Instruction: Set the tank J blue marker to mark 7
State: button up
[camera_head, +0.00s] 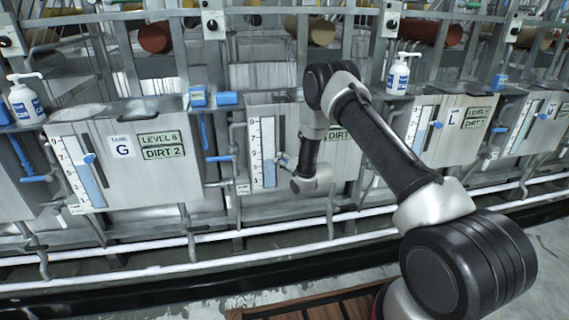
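The middle tank (225,150) has its letter plate hidden behind my arm, so I cannot read whether it is J; it stands between tank G and tank L. Its white gauge (257,140) has a numbered scale and a blue column (269,173) in the lower part. My gripper (283,160) is at the right edge of this gauge, around mid-height. The gripper is small and partly hidden by my wrist, so its finger opening and any contact are unclear. I cannot make out a separate blue marker there; the gripper may cover it.
Tank L (440,158) is at right. Blue-handled valves (219,158), pipes and white rails (140,244) run along the front. White pump bottles (398,76) stand above. A wooden slatted platform (270,313) lies below.

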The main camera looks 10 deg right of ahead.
jog(key=shift+w, duration=0.15)
grip_shut()
notch_tip(320, 180, up, 10)
jog(key=shift+r, duration=0.25)
dwell(0.3)
grip_release()
jog(key=v, duration=1.2)
